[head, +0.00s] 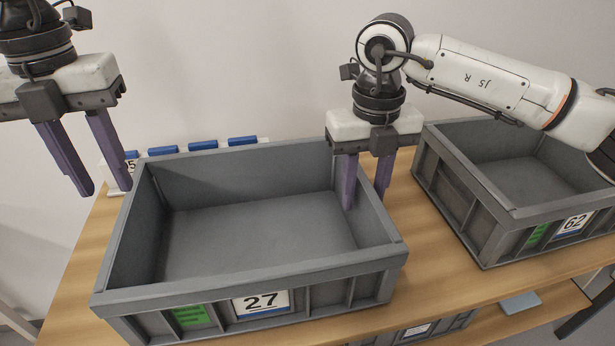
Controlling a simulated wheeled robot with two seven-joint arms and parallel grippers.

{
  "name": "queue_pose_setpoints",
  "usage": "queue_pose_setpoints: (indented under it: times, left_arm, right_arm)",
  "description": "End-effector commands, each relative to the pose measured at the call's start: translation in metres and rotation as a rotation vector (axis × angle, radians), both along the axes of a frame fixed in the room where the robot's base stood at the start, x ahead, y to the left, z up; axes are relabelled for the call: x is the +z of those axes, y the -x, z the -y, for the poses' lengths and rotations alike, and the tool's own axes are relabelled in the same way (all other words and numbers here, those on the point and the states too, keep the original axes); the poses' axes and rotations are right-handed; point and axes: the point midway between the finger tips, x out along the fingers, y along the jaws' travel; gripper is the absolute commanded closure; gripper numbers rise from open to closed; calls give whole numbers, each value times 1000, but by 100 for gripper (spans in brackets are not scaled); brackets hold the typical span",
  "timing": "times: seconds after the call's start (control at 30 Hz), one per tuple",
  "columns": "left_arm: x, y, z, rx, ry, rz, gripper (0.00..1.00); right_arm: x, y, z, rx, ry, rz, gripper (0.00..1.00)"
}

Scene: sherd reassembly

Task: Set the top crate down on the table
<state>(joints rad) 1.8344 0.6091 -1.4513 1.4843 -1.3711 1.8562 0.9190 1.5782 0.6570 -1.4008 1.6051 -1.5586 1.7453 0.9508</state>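A grey open crate labelled 27 (245,284) stands upright at the centre of the wooden table (440,262); the inside that shows is empty. Another grey crate labelled 62 (487,228) is to its right. No crate is visibly stacked on either one, so I cannot tell which is the top crate. My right gripper (366,200) is open at the right wall of crate 27, one finger inside and one outside. My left gripper (105,190) is open and empty beyond the crate's back left corner, apart from it.
A white holder with several blue parts (198,146) is behind crate 27, against a pale wall. Below the table's front edge, part of another grey crate (432,331) shows. A small grey-blue piece (520,303) is near the front right. Bare table lies between the two crates.

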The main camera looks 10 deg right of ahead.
Motion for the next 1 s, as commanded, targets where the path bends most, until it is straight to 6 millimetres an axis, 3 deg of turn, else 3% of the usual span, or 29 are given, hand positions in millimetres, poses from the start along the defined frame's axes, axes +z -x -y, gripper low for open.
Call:
queue_pose_setpoints:
  times: [0.2,0.4,0.6,1.0]
  left_arm:
    - [0,0,0,0,0,0,67]
    - [-1,0,0,0,0,0,67]
    - [-1,0,0,0,0,0,67]
    - [-1,0,0,0,0,0,67]
  right_arm:
    - [50,-1,-1,1,-1,4,67]
    - [79,0,-1,2,0,2,67]
    - [88,0,0,1,0,0,67]
    - [88,0,0,1,0,0,67]
